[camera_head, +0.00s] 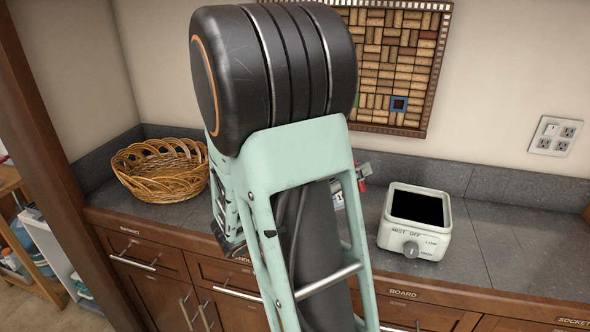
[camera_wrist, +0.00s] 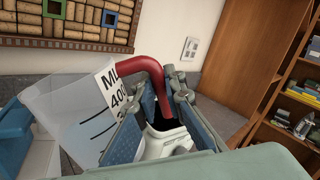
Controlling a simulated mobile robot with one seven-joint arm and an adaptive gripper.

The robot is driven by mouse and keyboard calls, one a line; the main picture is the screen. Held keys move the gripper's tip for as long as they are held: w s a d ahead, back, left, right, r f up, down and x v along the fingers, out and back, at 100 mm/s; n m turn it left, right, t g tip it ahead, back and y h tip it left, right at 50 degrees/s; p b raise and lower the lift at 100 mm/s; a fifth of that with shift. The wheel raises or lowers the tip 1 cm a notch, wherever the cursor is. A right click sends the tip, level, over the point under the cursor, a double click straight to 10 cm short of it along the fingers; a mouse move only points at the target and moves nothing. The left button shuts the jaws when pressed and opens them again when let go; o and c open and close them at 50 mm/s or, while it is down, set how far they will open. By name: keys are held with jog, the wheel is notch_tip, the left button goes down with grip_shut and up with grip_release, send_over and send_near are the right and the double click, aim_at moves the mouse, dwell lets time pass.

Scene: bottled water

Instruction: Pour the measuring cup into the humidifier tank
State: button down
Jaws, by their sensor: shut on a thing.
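The measuring cup (camera_wrist: 65,110) is clear, with black marks reading "ML" and "400" and a red handle (camera_wrist: 140,63). My gripper (camera_wrist: 162,90) is shut on the red handle in the wrist view. The humidifier (camera_head: 415,222) is a pale box with a dark open top and a front knob, standing right of the cup. Part of it shows below the fingers in the wrist view (camera_wrist: 163,143). The water level is unclear.
A wicker basket (camera_head: 160,170) sits on the left of the grey counter (camera_head: 500,235). A cork board (camera_head: 400,62) and an outlet plate (camera_head: 556,136) are on the wall. The counter right of the humidifier is clear. Shelves (camera_wrist: 290,110) stand at right in the wrist view.

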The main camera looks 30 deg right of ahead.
jog(key=s+f+m+y+b, duration=0.1)
jog(key=s+f+m+b, duration=0.4)
jog(key=f+m+b, duration=0.1)
jog(key=shift+d+f+b, duration=0.4)
jog(key=shift+f+b, duration=0.4)
jog(key=shift+f, duration=0.1)
jog(key=shift+a, duration=0.1)
dwell(0.8)
